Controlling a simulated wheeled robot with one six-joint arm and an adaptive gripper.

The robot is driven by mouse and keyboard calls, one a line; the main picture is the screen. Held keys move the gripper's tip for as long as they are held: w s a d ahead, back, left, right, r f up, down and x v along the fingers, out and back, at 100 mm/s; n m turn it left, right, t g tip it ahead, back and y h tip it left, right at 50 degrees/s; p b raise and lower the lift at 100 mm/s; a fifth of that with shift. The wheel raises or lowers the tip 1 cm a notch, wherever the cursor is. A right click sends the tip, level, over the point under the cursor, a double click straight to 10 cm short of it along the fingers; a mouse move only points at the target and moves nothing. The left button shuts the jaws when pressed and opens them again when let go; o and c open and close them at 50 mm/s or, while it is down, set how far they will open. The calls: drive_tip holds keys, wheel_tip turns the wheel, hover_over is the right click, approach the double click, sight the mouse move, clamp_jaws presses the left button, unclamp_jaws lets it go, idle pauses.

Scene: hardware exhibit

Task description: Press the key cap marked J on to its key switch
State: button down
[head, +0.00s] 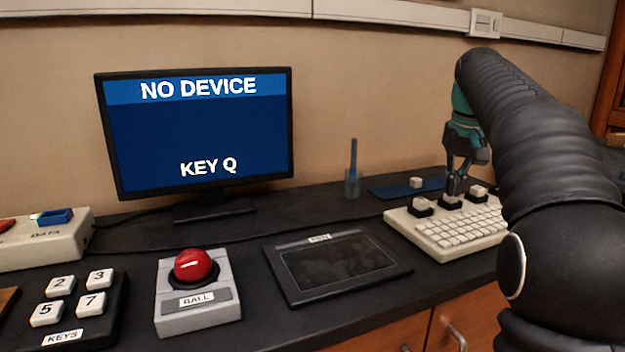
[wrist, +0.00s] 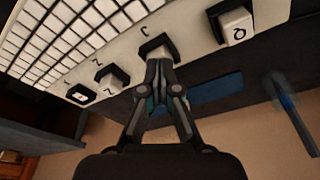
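My gripper (wrist: 162,62) points down at a dark switch housing (wrist: 157,44) in the middle of the row on the white keyboard (head: 402,221). Its fingertips are together, at or just above that housing; touching is hard to tell. Something pale shows inside the housing, and a J-like mark (wrist: 145,29) is beside it. The fingers partly hide what sits there, so I cannot tell how any cap is seated. In the head view my gripper (head: 454,178) is over the same spot. A loose white key cap (head: 416,182) lies on the blue mat (head: 385,191) behind the keyboard.
A white cap marked Q (wrist: 237,28) sits in a neighbouring housing; other capped housings (wrist: 112,79) line the row. A pen holder (head: 353,185), tablet (head: 338,264), red ball device (head: 194,267) and number keys (head: 60,285) stand left. The monitor (head: 195,130) reads NO DEVICE, KEY Q.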

drive_tip(key=shift+r+p, duration=2.25)
drive_tip(key=shift+p, duration=0.05)
drive_tip(key=shift+r, duration=1.2)
